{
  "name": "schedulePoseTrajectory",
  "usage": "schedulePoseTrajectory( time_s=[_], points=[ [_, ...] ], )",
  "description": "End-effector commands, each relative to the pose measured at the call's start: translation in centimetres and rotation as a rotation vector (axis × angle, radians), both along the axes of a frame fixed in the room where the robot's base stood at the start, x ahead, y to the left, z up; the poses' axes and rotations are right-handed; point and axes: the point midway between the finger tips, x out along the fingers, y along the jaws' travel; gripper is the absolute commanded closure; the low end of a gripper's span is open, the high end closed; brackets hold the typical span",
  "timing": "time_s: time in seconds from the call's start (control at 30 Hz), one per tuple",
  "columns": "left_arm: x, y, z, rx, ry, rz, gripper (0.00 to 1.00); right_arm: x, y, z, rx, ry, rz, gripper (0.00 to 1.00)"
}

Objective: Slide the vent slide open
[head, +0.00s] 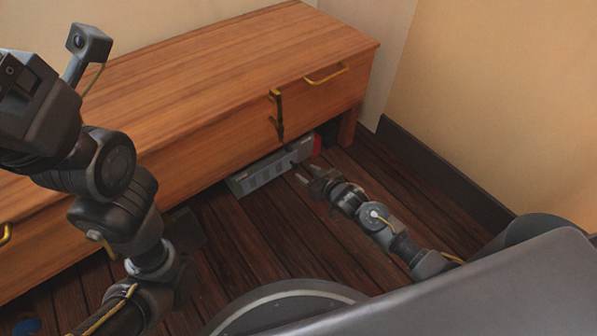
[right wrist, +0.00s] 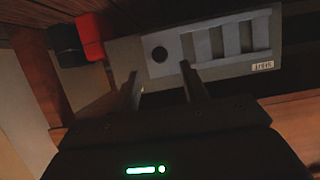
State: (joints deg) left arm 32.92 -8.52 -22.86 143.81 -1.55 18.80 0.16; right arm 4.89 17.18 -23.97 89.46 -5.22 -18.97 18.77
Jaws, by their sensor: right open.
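The vent slide is a grey slotted unit (head: 265,172) low under the wooden bench in the head view. In the right wrist view its pale panel (right wrist: 215,48) shows a dark round knob (right wrist: 159,54), several upright slots and a small label. My right gripper (head: 307,174) is low over the floor, just in front of the unit's right part. In the right wrist view the two fingers (right wrist: 164,88) are apart with nothing between them, below the knob in the picture. Whether they touch the panel I cannot tell. My left arm is at the left; its fingertips are out of view.
The wooden bench (head: 190,85) with brass handles (head: 326,75) overhangs the unit. A red object (right wrist: 90,38) and a black one (right wrist: 65,44) sit beside the panel. A tan wall (head: 500,90) with dark skirting is at the right. Dark plank floor (head: 250,235) lies open in front.

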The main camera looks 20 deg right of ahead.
Motion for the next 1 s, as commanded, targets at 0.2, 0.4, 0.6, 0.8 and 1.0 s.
schedulePoseTrajectory(
  time_s=[0.2, 0.4, 0.6, 0.8, 1.0],
  points=[
    [-0.4, 0.2, -1.5, -0.021, -0.011, -0.011, 0.27, 3.3, 1.3, -1.9, 0.001, -0.002, 0.000, 0.56],
    [-0.3, 0.3, -2.4, -0.026, -0.009, -0.010, 0.27, 4.6, 1.8, -2.2, 0.000, -0.001, 0.000, 0.56],
    [-0.4, 0.4, -2.4, -0.027, -0.010, -0.011, 0.27, 4.8, 1.9, -2.1, 0.000, 0.000, 0.000, 0.56],
    [-0.4, 0.4, -2.4, -0.027, -0.010, -0.011, 0.27, 4.8, 1.9, -2.1, 0.000, 0.000, 0.000, 0.66],
    [-0.4, 0.4, -2.4, -0.027, -0.010, -0.011, 0.27, 4.8, 1.9, -2.1, 0.000, 0.000, 0.000, 0.92]
  ],
)
